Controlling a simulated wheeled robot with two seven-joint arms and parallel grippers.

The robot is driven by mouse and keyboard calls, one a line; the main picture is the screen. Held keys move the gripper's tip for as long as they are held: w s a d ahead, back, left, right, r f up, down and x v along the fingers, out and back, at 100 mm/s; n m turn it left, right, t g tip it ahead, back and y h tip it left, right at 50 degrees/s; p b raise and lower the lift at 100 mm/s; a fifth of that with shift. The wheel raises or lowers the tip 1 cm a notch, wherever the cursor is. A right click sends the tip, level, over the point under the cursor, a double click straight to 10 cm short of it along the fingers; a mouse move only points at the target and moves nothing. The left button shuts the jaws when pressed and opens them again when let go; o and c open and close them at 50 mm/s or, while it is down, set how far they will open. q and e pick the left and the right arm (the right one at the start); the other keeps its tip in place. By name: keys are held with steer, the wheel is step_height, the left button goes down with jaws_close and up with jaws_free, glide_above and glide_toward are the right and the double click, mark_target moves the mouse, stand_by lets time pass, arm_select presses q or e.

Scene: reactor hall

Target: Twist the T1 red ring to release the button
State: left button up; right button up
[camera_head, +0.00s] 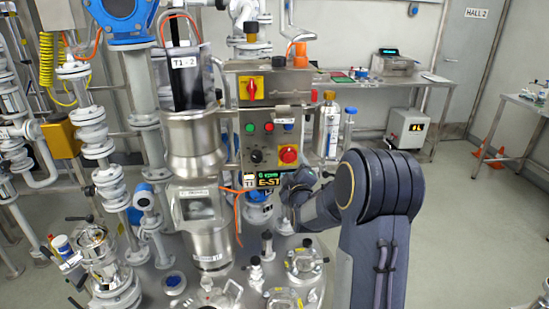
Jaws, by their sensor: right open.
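The T1 control box has a round red emergency-stop button (288,154) on a yellow plate, at the lower right of its grey front panel (257,131). A small display (268,177) below it reads "0 rpm" and "E-ST", beside a T1 label. My right gripper (289,199) is just below the button, small and partly hidden by its own wrist. It is open and apart from the button. The red ring cannot be made out separately from the button. My left gripper is not in view.
A steel reactor vessel (195,145) and pipes crowd the left. Lid fittings (304,262) rise under my right gripper. A red-and-yellow rotary switch (252,88) sits above the panel. Bottles (328,128) stand right of the box.

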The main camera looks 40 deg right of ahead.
mark_target(290, 158)
steer(key=p+x, duration=0.2)
steer(key=x, duration=0.5)
steer(key=shift+w+d, duration=0.15)
steer(key=shift+w, duration=0.15)
steer(key=c, duration=1)
steer(key=shift+o, duration=0.2)
steer(key=shift+f+b, duration=0.2)
steer(key=shift+b, duration=0.35)
steer(key=m+b, duration=0.6)
steer(key=b, duration=0.3)
steer(key=shift+s+m+b, duration=0.1)
steer(key=shift+m+b, duration=0.2)
steer(key=shift+b, duration=0.1)
steer(key=shift+r+m+b, duration=0.15)
steer(key=shift+m+b, duration=0.85)
steer(key=shift+m, duration=0.1)
steer(key=o, duration=1)
steer(key=shift+d, duration=0.1)
steer(key=shift+c, duration=0.2)
